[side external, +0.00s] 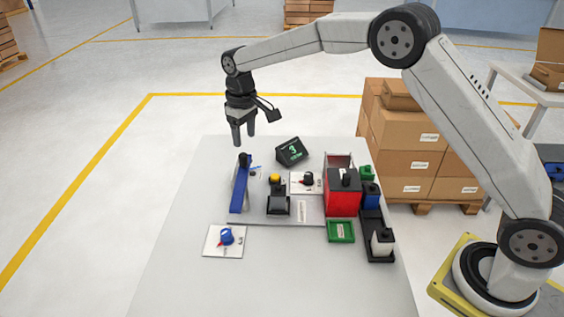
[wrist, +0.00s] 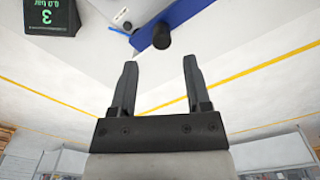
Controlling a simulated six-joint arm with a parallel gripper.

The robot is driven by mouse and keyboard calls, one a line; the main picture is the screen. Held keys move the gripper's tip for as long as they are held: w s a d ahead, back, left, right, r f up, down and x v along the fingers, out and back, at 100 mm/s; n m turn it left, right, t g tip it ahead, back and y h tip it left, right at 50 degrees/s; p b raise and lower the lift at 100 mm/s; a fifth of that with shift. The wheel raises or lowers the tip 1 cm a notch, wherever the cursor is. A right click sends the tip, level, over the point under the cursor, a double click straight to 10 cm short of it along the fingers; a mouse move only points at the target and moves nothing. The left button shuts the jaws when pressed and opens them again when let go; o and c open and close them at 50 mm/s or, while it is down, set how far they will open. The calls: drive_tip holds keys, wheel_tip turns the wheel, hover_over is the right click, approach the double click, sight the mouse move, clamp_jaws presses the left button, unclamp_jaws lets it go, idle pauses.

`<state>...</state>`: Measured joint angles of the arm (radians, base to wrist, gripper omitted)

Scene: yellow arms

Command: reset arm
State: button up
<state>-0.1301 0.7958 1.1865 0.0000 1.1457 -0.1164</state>
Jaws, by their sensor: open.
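My gripper (side external: 243,133) is open and empty, raised above the far left part of the white table (side external: 180,270). In the wrist view its two dark fingers (wrist: 158,88) are apart with nothing between them. Below it in the side view stands a blue sloped bar with a black knob (side external: 240,190). The end of the blue bar (wrist: 185,22) and its black knob also show in the wrist view, past the fingertips. My gripper appears apart from the bar.
A dark display reading 3 (side external: 292,152) stands at the back. A red box (side external: 343,193), a green tray (side external: 341,231), a black rack (side external: 378,240) and a white plate with a blue knob (side external: 226,240) are on the table. Stacked cartons (side external: 410,150) stand behind. The table's front is clear.

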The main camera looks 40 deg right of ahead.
drive_tip(key=s+d+f+m, duration=0.1)
drive_tip(key=s+d, duration=0.1)
drive_tip(key=s, duration=0.7)
drive_tip(key=s+d+f+m+t, duration=0.1)
drive_tip(key=s+d, duration=0.2)
drive_tip(key=s, duration=0.7)
drive_tip(key=s+d+f+t, duration=0.1)
drive_tip(key=s+d+f, duration=0.1)
drive_tip(key=s, duration=0.8)
drive_tip(key=shift+d+m, duration=0.25)
drive_tip(key=shift+m, duration=0.15)
drive_tip(key=shift+w, duration=0.2)
